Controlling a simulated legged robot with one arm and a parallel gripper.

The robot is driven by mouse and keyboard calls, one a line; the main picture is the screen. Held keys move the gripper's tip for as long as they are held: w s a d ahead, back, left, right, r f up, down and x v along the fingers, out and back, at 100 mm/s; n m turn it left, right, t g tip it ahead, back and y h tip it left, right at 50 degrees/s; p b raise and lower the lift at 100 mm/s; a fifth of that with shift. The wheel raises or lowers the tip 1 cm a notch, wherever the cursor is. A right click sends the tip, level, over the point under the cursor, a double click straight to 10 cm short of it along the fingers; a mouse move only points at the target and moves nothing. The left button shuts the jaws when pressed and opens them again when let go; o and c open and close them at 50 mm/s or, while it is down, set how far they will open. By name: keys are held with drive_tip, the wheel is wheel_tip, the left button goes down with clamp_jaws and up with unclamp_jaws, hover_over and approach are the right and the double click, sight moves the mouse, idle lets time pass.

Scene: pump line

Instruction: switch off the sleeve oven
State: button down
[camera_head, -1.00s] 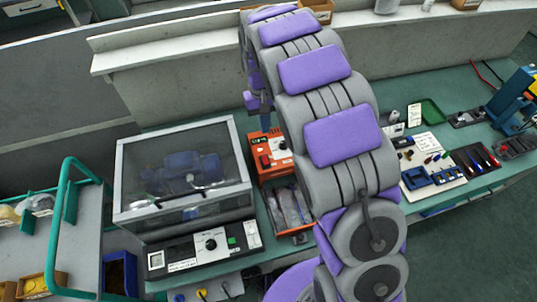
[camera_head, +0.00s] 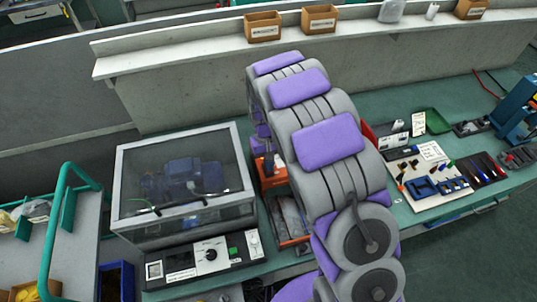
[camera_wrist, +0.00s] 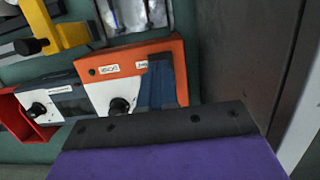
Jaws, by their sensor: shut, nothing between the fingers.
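An orange box (camera_head: 281,171) stands right of the clear-lidded cabinet, mostly hidden behind my arm in the head view; I take it as the sleeve oven. In the wrist view the orange box (camera_wrist: 110,62) shows a pale front panel with a black knob (camera_wrist: 119,106) and small labels too small to read. My gripper (camera_head: 268,163) is shut and empty, over or close to the orange box. In the wrist view my gripper (camera_wrist: 160,62) overlaps the box's panel, to the right of the knob. I cannot tell whether it touches. The knob's setting is unclear.
A clear-lidded cabinet (camera_head: 185,225) with a motor inside stands left. Beside the orange box in the wrist view are a dark unit with a knob (camera_wrist: 38,108), a red bin (camera_wrist: 15,115) and a yellow tool (camera_wrist: 68,36). A wall shelf (camera_head: 190,58) runs behind the bench.

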drive_tip(key=shift+s+f, duration=0.1)
drive_tip(key=shift+f, duration=0.3)
drive_tip(key=shift+d, duration=0.15)
drive_tip(key=shift+s, duration=0.1)
drive_tip(key=shift+w+a+r+p, duration=0.1)
drive_tip(key=shift+w+a+p, duration=0.05)
drive_tip(key=shift+w, duration=0.3)
drive_tip(key=shift+w+a+r+p, duration=0.1)
drive_tip(key=shift+w+a+p, duration=0.05)
drive_tip(key=shift+w, duration=0.25)
